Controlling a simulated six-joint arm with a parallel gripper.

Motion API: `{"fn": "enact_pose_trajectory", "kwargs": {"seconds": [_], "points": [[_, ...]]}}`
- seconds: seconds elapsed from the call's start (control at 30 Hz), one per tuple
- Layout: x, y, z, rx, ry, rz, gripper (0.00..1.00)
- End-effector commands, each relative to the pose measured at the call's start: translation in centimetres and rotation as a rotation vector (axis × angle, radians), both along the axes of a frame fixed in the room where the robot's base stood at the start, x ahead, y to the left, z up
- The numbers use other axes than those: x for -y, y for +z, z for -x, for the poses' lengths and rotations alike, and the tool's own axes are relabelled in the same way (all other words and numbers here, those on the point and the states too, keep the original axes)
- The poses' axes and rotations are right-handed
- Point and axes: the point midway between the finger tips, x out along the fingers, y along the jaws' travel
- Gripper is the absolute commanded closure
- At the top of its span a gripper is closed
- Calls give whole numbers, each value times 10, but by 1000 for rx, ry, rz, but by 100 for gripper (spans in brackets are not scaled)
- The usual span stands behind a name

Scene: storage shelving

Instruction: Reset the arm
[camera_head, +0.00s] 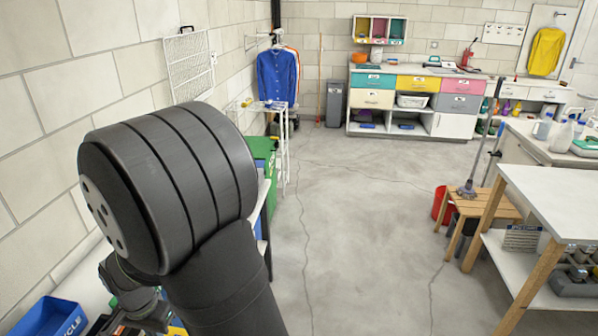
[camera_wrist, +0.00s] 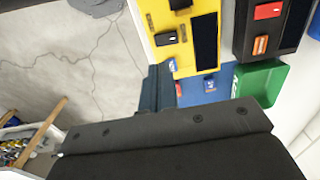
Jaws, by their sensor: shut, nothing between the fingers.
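My gripper (camera_wrist: 156,72) shows in the wrist view as dark fingers close together beyond the black gripper body. It is shut and empty. In the head view my arm's large dark joint fills the left foreground. It hides much of what stands along the left wall, and I cannot make out the fingertips there.
In the head view a blue bin (camera_head: 50,318) is at the lower left and a green bin (camera_head: 262,150) stands behind my arm. A white-topped table (camera_head: 560,190), a wooden stool (camera_head: 485,205) and a red bucket (camera_head: 440,206) are on the right. The middle floor is clear.

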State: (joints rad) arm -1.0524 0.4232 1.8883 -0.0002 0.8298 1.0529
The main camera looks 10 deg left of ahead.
Motion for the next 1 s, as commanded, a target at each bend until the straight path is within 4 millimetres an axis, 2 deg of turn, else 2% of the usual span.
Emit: {"fn": "enact_pose_trajectory", "kwargs": {"seconds": [0.2,0.5,0.7,1.0], "points": [[-20,32,-1,-3,7,49,100],[-37,71,0,-2,4,115,100],[-41,84,1,0,1,136,100],[-41,85,1,0,1,139,100]]}}
